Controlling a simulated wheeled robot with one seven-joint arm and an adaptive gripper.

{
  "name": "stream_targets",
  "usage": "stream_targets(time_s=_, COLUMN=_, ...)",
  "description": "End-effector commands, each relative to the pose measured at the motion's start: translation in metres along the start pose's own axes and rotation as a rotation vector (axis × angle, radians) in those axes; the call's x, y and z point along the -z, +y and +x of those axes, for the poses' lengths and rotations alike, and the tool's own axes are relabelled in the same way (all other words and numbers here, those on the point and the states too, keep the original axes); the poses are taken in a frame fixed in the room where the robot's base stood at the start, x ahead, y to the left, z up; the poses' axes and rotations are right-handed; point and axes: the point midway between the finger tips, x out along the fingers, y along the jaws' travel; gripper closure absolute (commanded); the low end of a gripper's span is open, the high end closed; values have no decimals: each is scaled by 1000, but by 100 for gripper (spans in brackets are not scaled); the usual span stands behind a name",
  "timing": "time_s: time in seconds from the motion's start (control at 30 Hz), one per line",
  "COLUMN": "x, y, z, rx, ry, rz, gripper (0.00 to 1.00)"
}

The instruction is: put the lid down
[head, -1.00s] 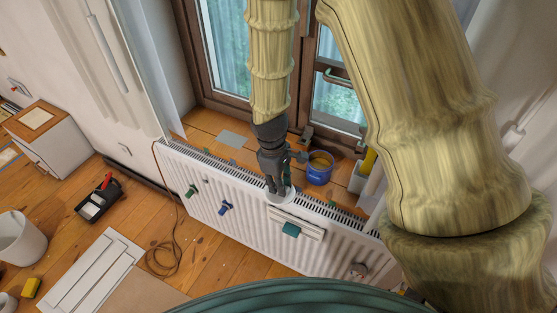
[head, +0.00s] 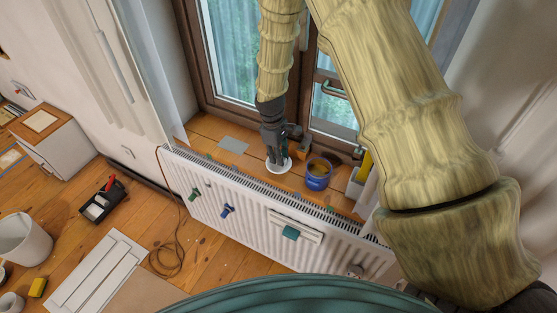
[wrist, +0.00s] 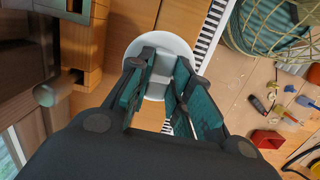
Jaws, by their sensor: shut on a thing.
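The lid (head: 285,168) is a round white disc. In the head view it is at the tips of my gripper (head: 278,158), over the wooden window sill, left of a blue tin (head: 318,175). In the wrist view the lid (wrist: 180,48) shows beyond the fingers of my gripper (wrist: 163,85), which are shut on it. The fingers and the black gripper body hide part of the lid. I cannot tell whether the lid touches the sill.
A grey sheet (head: 233,145) lies on the sill (head: 205,128) to the left. The white radiator (head: 250,215) runs along the sill's front edge, with clips on it. The window frame (head: 305,100) stands behind. Bare sill shows between the sheet and the lid.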

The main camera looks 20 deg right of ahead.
Motion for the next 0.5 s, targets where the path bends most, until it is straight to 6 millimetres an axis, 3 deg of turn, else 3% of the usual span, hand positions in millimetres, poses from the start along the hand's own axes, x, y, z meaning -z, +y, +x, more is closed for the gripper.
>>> stream_targets(time_s=0.3, x=3, y=0, z=28, rx=0, ry=0, rz=1, gripper=93)
stream_targets(time_s=0.5, x=4, y=0, z=35, rx=0, ry=1, rz=1, gripper=93)
